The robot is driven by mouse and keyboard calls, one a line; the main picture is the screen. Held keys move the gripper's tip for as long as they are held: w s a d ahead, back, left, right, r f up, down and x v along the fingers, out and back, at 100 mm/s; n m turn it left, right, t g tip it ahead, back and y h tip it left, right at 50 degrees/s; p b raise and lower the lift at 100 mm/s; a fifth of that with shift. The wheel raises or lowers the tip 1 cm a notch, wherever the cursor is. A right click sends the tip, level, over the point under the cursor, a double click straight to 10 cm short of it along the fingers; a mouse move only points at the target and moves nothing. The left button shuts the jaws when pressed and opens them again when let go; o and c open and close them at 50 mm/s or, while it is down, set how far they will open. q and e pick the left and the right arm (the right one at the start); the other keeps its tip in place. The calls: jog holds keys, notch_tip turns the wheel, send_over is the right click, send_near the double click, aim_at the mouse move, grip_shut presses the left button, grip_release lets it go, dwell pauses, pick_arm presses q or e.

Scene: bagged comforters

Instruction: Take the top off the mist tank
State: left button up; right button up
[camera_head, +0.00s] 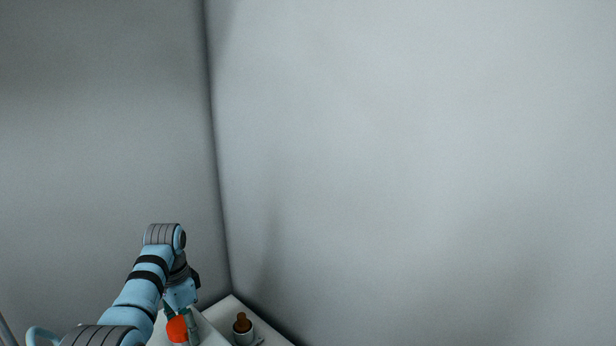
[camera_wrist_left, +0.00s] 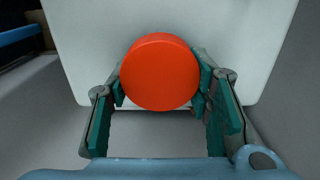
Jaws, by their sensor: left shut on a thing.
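A round orange-red piece (camera_head: 177,329) shows low in the head view, and as a flat disc facing the camera in the left wrist view (camera_wrist_left: 159,72). I take it to be the top of the mist tank; the tank's body below it is hidden. My left gripper (camera_head: 181,319) reaches down over it, its teal-padded fingers (camera_wrist_left: 160,86) shut on its two sides. I cannot tell whether the piece is still joined to anything below. My right gripper is not in view.
A white surface (camera_wrist_left: 90,25) lies beneath the orange-red piece. A brown-topped object in a pale holder (camera_head: 242,338) stands to the right, near the wall corner. Plain grey walls (camera_head: 400,150) close in behind and to the left.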

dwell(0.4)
pick_arm(q)
jog(key=shift+n, duration=1)
jog(key=shift+r, duration=3.05)
